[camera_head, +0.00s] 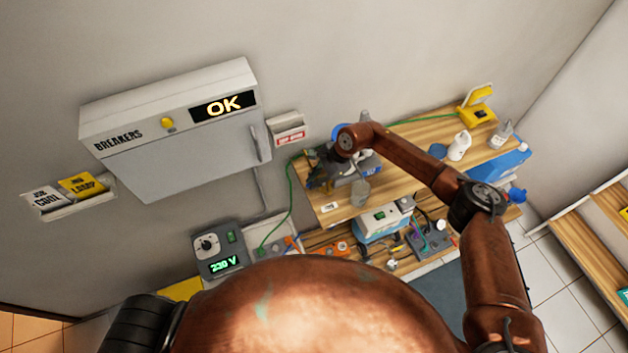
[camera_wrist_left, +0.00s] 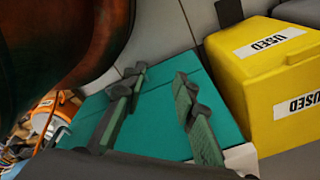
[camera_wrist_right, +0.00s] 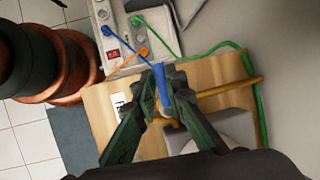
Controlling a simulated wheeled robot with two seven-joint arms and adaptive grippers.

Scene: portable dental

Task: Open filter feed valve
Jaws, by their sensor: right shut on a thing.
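In the right wrist view, the blue valve lever (camera_wrist_right: 160,88) stands between the fingertips of my right gripper (camera_wrist_right: 161,74), which is shut on it. A brass-coloured pipe (camera_wrist_right: 232,88) runs to the right from behind the fingers. The lever's base is partly hidden by the fingers. In the head view, my right gripper (camera_head: 322,176) is at the left end of the wooden upper shelf (camera_head: 410,147), close to the wall; the lever cannot be made out there. In the left wrist view, my left gripper (camera_wrist_left: 159,78) is open and empty above a teal surface (camera_wrist_left: 155,120).
The breaker cabinet (camera_head: 190,150) hangs on the wall at left, with an OK display. A green cable (camera_wrist_right: 258,100) passes right of my right gripper. A yellow USED box (camera_wrist_left: 270,80) stands beside my left gripper. Bottles (camera_head: 459,145) stand on the shelf's right part.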

